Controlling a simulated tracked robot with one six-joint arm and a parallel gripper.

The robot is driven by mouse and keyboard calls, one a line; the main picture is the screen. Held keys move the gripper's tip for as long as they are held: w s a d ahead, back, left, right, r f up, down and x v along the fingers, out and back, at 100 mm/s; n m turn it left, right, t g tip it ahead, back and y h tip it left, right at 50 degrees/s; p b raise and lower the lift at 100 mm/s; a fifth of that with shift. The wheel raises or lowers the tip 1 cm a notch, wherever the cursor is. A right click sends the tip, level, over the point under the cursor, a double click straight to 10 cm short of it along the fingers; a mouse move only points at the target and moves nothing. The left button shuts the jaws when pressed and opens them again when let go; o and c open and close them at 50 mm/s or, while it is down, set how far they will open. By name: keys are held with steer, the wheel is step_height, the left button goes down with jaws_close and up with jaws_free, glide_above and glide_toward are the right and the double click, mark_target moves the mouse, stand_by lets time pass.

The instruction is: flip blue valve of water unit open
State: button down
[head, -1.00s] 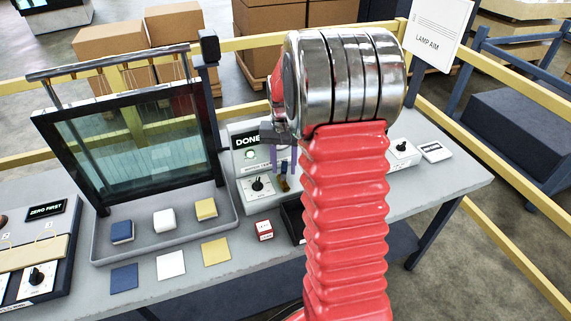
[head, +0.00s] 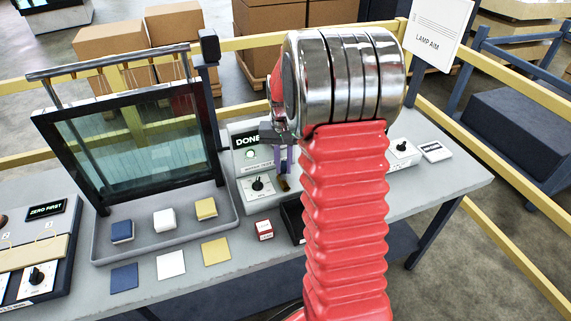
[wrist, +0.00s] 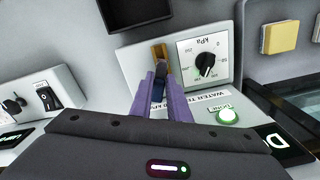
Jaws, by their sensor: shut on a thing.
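The water unit (head: 257,188) stands at the back of the bench, with a kPa dial (wrist: 205,65), a lit green lamp (wrist: 227,117) and a display (head: 247,140) reading "DONE". Its blue valve handle (wrist: 159,94) shows between my purple fingers in the wrist view, by a brass-coloured part (wrist: 160,54) at the fingertips. My gripper (wrist: 160,76) is shut on the blue handle. In the head view my gripper (head: 285,177) reaches down at the unit's right side, and the handle is mostly hidden there by the fingers.
A tray (head: 150,247) with blue, white and yellow blocks sits left under a tilted glass panel (head: 140,145). A red-and-white box (head: 264,229) lies in front of the unit. A black bin (head: 293,218) is partly behind my arm. White boxes (head: 402,154) stand to the right.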

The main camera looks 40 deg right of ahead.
steer(key=shift+w+a+n, duration=0.1)
steer(key=shift+a+n, duration=0.1)
steer(key=shift+n, duration=0.95)
steer(key=shift+w+a+n, duration=0.1)
steer(key=shift+a+n, duration=0.05)
steer(key=shift+n, duration=1)
steer(key=c, duration=1.7)
jaws_free()
step_height(320, 180, up, 14)
steer(key=shift+f, duration=0.15)
